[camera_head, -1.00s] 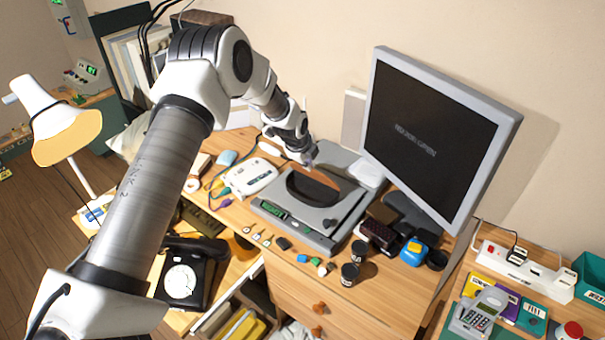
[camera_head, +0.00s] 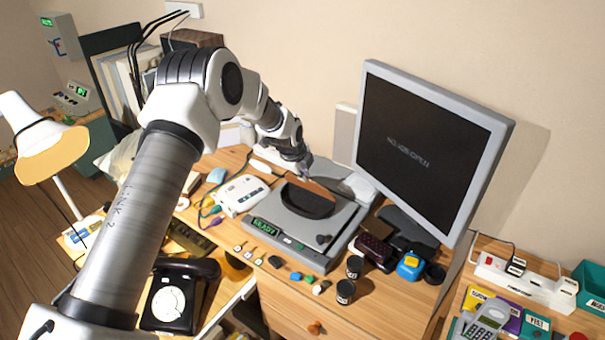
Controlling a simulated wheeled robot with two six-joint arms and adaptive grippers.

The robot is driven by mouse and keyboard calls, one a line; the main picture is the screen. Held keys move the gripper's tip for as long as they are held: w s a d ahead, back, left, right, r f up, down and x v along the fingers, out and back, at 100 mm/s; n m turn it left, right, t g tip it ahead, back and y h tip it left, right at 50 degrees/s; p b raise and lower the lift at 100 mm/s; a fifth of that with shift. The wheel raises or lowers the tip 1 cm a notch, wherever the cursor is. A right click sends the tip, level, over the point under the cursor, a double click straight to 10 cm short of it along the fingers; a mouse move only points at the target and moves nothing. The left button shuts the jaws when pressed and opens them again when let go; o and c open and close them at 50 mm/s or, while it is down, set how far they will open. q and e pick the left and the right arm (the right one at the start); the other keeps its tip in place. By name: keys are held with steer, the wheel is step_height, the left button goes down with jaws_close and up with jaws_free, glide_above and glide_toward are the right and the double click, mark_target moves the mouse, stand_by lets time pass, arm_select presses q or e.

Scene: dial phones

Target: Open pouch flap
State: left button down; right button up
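A dark, rounded pouch (camera_head: 306,201) lies on top of a flat grey device (camera_head: 298,234) in the middle of the desk. A brown strip (camera_head: 322,190), seemingly its flap, shows along the far right edge. My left gripper (camera_head: 304,168) is just behind the pouch, pointing down near the strip's far left end. It is small and partly hidden by its own wrist, so I cannot tell whether its fingers are open or touch the flap. My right gripper is not in view.
A monitor (camera_head: 427,150) stands right of the device. A white box (camera_head: 241,195) with cables sits on the left. Two black jars (camera_head: 346,291), a blue item (camera_head: 410,266) and small parts lie in front. A black dial phone (camera_head: 176,297) is at lower left.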

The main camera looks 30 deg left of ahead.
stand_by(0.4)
arm_select(q)
steer(key=c, duration=1.3)
jaws_free()
steer(key=shift+c, duration=0.2)
steer(key=v, duration=1.2)
steer(key=shift+c, duration=0.4)
